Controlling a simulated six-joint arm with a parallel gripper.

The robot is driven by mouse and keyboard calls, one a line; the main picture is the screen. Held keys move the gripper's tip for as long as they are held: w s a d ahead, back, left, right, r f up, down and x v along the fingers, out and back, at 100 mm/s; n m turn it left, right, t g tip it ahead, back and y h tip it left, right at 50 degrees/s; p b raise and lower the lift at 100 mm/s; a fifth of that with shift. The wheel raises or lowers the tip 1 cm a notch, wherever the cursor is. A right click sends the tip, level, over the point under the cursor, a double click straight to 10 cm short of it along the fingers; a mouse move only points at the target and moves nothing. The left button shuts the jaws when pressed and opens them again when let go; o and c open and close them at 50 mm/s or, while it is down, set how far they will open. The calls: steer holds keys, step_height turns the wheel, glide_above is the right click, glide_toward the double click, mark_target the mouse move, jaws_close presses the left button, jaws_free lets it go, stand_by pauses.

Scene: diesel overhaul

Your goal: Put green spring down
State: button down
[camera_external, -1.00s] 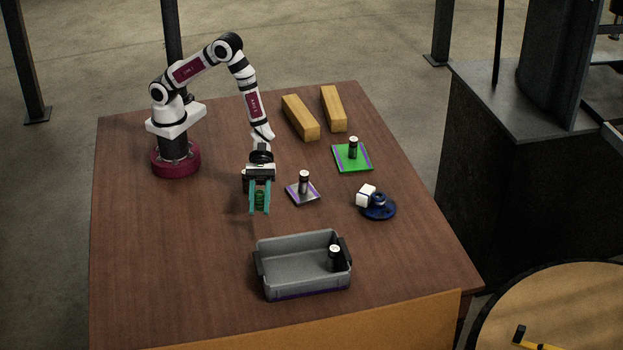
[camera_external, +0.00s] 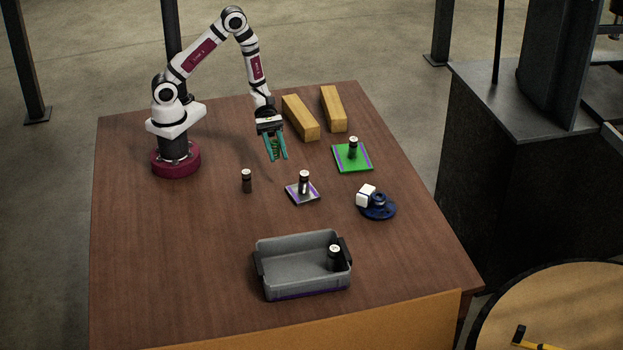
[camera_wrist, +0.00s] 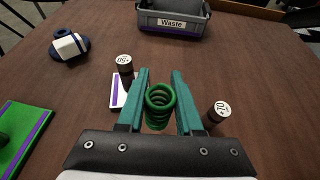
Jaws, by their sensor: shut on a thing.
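The green spring (camera_wrist: 160,104) is upright between the teal fingers of my gripper (camera_wrist: 160,92), which is shut on it. In the external view the spring (camera_external: 275,150) shows between the fingers of my gripper (camera_external: 276,157), above the table, behind the small grey-and-purple plate. In the wrist view a green plate (camera_wrist: 16,130) with a purple edge lies at the far left. It also shows in the external view (camera_external: 366,166), with a dark cylinder (camera_external: 353,147) standing on it.
A small plate (camera_external: 290,195) bears a dark cylinder (camera_external: 304,181). Another cylinder (camera_external: 246,181) stands on bare table to its left. A grey waste bin (camera_external: 285,285) holds a dark part (camera_external: 335,257). A blue disc (camera_external: 388,212) with a white block (camera_external: 366,195) and two wooden blocks (camera_external: 300,118) are at right.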

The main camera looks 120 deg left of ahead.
steer(key=n, duration=0.1)
glide_above(277, 172)
steer(key=f, duration=0.2)
steer(key=shift+t+y, duration=0.4)
steer(key=shift+y, duration=0.1)
step_height(277, 172, down, 6)
steer(key=shift+f, duration=0.2)
steer(key=shift+f, duration=0.1)
steer(key=c, duration=0.6)
jaws_free()
steer(key=shift+o, duration=0.2)
